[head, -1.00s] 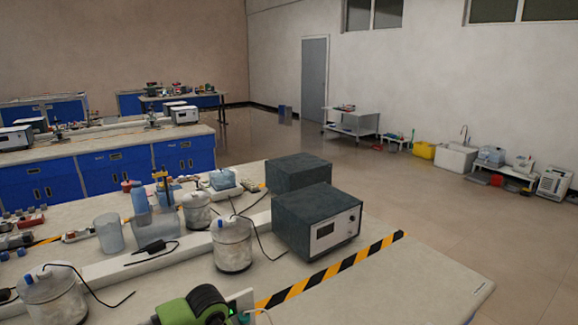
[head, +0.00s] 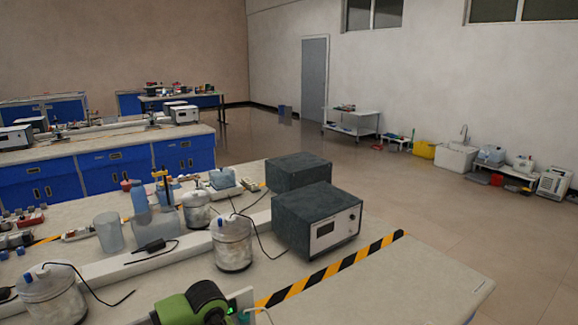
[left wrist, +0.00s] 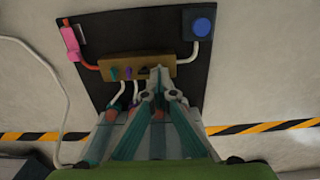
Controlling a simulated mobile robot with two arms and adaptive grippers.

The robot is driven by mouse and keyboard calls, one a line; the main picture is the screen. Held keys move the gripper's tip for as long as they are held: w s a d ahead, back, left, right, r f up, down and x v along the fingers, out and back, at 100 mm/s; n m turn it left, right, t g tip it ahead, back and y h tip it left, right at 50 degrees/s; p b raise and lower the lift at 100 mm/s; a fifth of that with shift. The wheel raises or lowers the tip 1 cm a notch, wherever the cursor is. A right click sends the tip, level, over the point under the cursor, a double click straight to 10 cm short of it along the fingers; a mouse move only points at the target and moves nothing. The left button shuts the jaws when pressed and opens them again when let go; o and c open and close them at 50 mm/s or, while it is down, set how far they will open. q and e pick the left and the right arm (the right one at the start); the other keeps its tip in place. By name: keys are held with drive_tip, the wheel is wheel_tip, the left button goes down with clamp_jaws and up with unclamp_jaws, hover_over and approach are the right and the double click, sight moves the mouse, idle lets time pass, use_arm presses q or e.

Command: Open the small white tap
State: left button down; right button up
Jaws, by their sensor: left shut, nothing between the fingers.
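In the left wrist view, a tan block (left wrist: 110,69) is fixed on a black board (left wrist: 105,30). A purple part (left wrist: 114,73) and a teal part (left wrist: 128,73) sit on its front, with pale hoses curving down below them. I cannot make out a small white tap; the fingers cover the right part of the block's front. My left gripper (left wrist: 156,76) is shut and empty, its tips at that part of the block; contact cannot be told. In the head view only a green and black part of my left arm shows at the bottom edge. My right gripper is not in view.
On the board are a pink object (left wrist: 69,38) and a blue round-topped object (left wrist: 201,25), joined by hoses to the block. Striped tape (left wrist: 262,127) crosses the bench. In the head view, a dark instrument box (head: 316,222) and a white-bodied jar (head: 232,245) stand nearby.

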use_arm(q)
drive_tip(key=shift+n+b, duration=0.35)
drive_tip(key=shift+n, duration=0.45)
drive_tip(key=n, duration=0.3)
drive_tip(key=shift+n+b, duration=0.3)
drive_tip(key=shift+b, duration=0.1)
drive_tip(key=shift+n, duration=0.9)
drive_tip(key=n+b, duration=0.1)
drive_tip(key=n, duration=0.2)
drive_tip(key=shift+n, duration=0.4)
drive_tip(key=n, duration=0.3)
drive_tip(key=shift+n, duration=0.3)
